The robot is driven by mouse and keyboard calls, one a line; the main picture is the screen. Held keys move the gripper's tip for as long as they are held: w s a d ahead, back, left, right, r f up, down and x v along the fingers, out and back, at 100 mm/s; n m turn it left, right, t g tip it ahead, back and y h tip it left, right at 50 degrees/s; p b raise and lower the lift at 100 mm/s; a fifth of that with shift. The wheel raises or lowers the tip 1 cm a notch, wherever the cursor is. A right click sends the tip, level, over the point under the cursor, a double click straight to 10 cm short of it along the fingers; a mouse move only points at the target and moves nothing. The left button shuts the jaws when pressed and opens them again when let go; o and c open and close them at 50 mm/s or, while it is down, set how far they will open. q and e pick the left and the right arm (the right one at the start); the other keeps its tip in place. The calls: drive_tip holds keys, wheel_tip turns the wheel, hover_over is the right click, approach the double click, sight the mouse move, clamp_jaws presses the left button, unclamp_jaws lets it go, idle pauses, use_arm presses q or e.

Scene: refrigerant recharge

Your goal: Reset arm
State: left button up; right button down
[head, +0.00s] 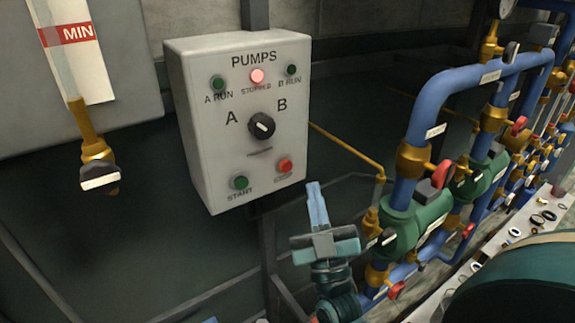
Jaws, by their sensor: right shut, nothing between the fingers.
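My right gripper (315,188) shows at the lower middle, pointing up, with its blue fingers shut together and nothing between them. In the picture it is just right of the lower right corner of the grey PUMPS control box (190,130), and I see no contact with it. The box carries a black A/B selector knob (261,125), a green START button (239,182) and a red button (285,166). The STOPPED lamp (257,76) glows pinkish red; the A RUN lamp (217,83) and B RUN lamp (291,70) look dark green. My left gripper is not in view.
Blue pipes (460,78) with green pump bodies (415,218), brass fittings and red handles stand close on the right. A sight gauge with a brass valve (92,148) hangs on the left. Several rings lie on a pale ledge (520,222) at the right.

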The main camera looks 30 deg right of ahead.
idle(0.7)
